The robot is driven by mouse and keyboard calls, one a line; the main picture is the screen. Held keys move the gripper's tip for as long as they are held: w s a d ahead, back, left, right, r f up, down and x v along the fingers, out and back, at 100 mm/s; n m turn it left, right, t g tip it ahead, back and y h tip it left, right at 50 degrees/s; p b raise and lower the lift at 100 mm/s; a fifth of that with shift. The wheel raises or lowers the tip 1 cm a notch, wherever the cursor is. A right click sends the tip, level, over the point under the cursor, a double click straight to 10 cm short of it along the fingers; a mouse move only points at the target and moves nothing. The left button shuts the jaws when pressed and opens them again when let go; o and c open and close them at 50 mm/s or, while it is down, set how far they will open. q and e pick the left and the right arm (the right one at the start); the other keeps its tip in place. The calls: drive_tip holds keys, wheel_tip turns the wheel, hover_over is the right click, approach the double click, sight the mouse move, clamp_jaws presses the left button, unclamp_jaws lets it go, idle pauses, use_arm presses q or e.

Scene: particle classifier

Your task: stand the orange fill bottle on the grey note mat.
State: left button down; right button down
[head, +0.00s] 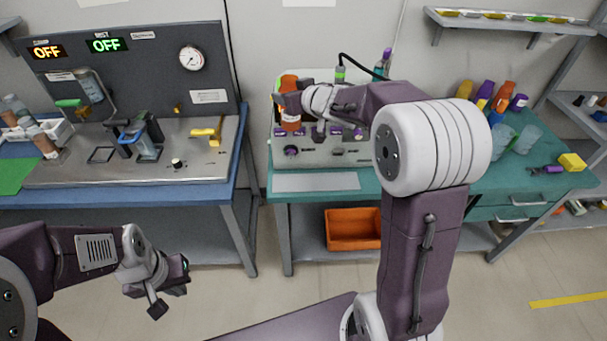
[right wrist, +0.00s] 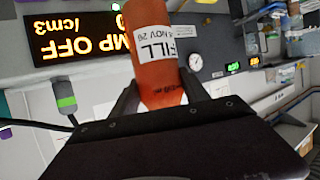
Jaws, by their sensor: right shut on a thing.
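The orange fill bottle (head: 290,122) is in the jaws of my right gripper (head: 283,101), at the left end of the back apparatus on the teal bench. In the right wrist view the bottle (right wrist: 159,80) with its white FILL label stands between the two fingers, which close on its sides. The grey note mat (head: 316,182) lies flat and bare at the bench's front edge, in front of the apparatus. The bottle is behind and left of the mat's middle, apart from it. My left gripper (head: 172,288) is empty over the floor at lower left, its fingers apart.
A grey machine panel (head: 285,155) with knobs stands behind the mat. Several coloured bottles and clear cups (head: 526,138) stand at the bench's right, with a yellow block (head: 572,162). An orange bin (head: 353,228) is below. A blue bench (head: 120,190) is at left.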

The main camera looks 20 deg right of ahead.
wheel_tip(320, 180, down, 25)
drive_tip(key=b, duration=1.3)
drive_tip(key=shift+w+b, duration=0.2)
drive_tip(key=shift+b, duration=0.1)
drive_tip(key=shift+s, duration=0.1)
drive_tip(key=shift+f, duration=0.2)
drive_tip(key=c, duration=0.6)
unclamp_jaws()
drive_tip(key=shift+o, duration=0.2)
drive_tip(key=shift+r, duration=0.1)
